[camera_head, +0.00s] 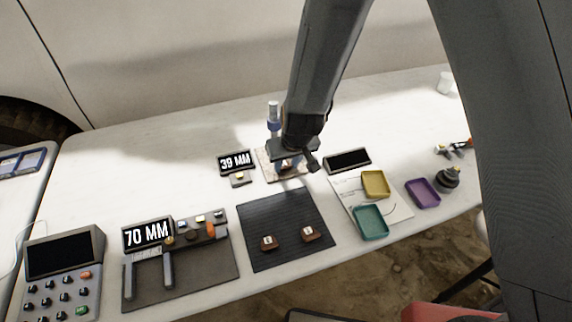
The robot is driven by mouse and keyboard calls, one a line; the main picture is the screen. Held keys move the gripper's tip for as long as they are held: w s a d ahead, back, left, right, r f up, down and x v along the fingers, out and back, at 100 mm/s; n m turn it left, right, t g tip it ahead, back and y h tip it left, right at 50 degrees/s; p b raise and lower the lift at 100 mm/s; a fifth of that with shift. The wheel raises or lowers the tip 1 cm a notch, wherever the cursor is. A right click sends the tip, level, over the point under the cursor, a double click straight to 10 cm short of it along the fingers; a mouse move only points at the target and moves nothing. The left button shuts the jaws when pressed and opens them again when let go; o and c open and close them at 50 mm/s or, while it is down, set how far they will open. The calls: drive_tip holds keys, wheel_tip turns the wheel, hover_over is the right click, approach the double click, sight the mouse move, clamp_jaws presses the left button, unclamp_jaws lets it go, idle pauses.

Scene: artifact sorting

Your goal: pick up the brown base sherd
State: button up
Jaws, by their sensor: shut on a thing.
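My gripper (290,158) is over a light speckled pad (270,172) behind the dark mat. It is shut on a small brown sherd (287,167) with a pale label, mostly hidden by the jaws. I cannot tell whether that sherd touches the pad. Two more brown sherds with white labels lie apart on the front of the dark ribbed mat (270,215): one on the left (268,243), one on the right (311,234). Which of the sherds is the base sherd is too small to tell.
A 39 MM display (236,161) stands left of the pad, and a blank display (347,160) right. A caliper station (215,262) reads 70 MM. Yellow (376,183), teal (370,222) and purple (423,192) trays stand at right.

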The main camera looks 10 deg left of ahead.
sight(287, 167)
wheel_tip(287, 167, up, 10)
drive_tip(key=p, duration=0.9)
drive_tip(key=shift+f, duration=0.15)
